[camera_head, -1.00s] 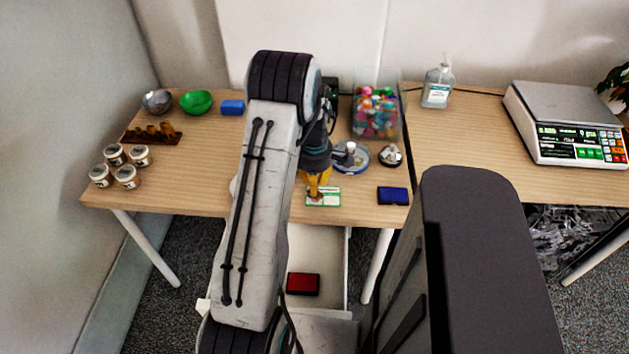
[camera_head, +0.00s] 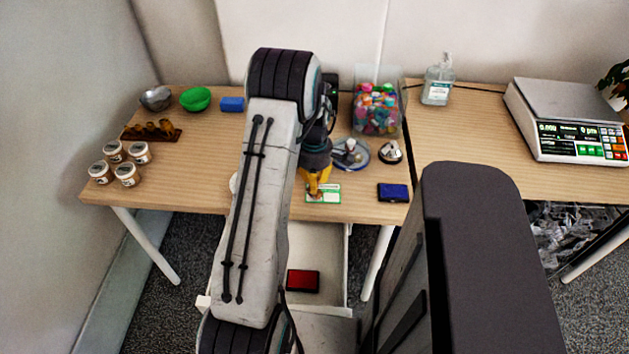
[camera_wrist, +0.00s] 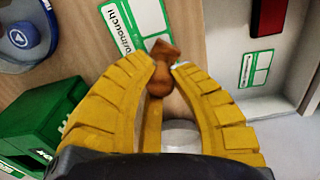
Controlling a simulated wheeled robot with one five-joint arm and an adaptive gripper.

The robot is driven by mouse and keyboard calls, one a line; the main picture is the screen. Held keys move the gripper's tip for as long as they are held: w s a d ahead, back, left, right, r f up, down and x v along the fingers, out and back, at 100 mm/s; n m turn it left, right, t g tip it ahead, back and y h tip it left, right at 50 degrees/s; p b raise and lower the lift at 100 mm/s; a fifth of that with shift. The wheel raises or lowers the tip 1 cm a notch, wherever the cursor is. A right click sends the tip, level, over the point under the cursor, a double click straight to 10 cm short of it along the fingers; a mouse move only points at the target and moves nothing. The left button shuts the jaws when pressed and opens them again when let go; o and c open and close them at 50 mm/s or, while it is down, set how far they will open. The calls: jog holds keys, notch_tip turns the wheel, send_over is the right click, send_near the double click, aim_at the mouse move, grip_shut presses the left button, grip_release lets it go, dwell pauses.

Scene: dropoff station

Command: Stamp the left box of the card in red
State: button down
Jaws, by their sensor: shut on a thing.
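My gripper (camera_wrist: 158,80) is shut on a brown wooden stamp handle (camera_wrist: 165,50), seen between the yellow fingers in the wrist view. The stamp's lower end is hidden. In the head view my gripper (camera_head: 316,186) is over the left part of the green and white card (camera_head: 326,196) near the table's front edge. A red ink pad (camera_head: 303,281) lies in the open drawer (camera_head: 322,245). A blue ink pad (camera_head: 393,192) lies right of the card.
A round blue-rimmed dish (camera_head: 351,154) and a small metal-topped item (camera_head: 390,152) stand behind the card. A tub of colourful pieces (camera_head: 377,108) is farther back. In the wrist view a green box (camera_wrist: 40,118) is beside the fingers. Several jars (camera_head: 127,174) stand at left.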

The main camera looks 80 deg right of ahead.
jog(key=shift+f+b, duration=0.55)
jog(key=shift+f, duration=0.05)
dwell(1.8)
jog(key=shift+r, duration=0.15)
jog(key=shift+r+p, duration=2.25)
jog(key=shift+r, duration=1.15)
